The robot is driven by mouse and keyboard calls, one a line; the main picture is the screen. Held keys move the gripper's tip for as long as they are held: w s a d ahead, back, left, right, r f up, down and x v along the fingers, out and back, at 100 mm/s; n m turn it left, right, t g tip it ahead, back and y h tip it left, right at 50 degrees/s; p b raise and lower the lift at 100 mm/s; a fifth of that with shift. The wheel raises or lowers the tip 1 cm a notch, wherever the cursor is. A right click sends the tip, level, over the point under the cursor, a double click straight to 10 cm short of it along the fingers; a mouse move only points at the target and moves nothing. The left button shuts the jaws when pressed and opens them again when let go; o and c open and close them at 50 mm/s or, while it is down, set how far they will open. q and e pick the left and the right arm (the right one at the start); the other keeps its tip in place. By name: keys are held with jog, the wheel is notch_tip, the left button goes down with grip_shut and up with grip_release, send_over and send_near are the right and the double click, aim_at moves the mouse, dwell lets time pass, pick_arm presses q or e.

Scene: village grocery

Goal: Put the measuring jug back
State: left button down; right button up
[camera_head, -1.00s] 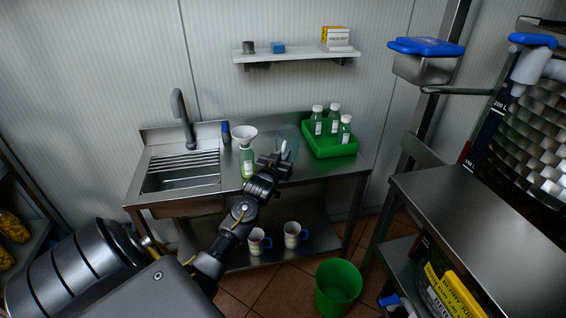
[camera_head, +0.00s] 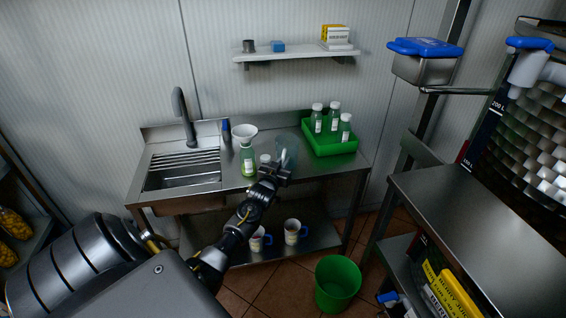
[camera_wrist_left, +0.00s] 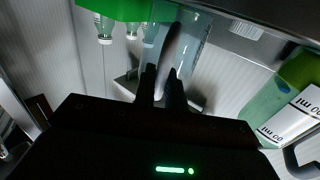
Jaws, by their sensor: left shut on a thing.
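The measuring jug (camera_head: 289,146) is clear and bluish. In the head view it is at the right part of the steel counter, left of the green crate. My left gripper (camera_head: 278,172) is shut on its upright handle; the front of the jug is partly behind the gripper. In the left wrist view the fingers (camera_wrist_left: 164,88) close on the pale handle, with the clear jug wall (camera_wrist_left: 196,45) beyond. I cannot tell whether its base touches the counter. My right gripper is not in view.
The green crate (camera_head: 331,149) holds 3 bottles. A sink (camera_head: 182,172) is at left. A wall shelf (camera_head: 290,55) has free room.

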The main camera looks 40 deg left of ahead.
pick_arm(q)
jog(key=c, duration=1.9)
grip_release()
jog(key=shift+f, duration=0.2)
jog(key=o, duration=0.4)
jog(key=shift+o, duration=0.2)
jog(key=shift+r, duration=0.1)
jog(key=shift+r, duration=0.25)
jog(key=b+v, duration=0.1)
jog(key=v, duration=1.1)
jog(key=shift+f, duration=0.15)
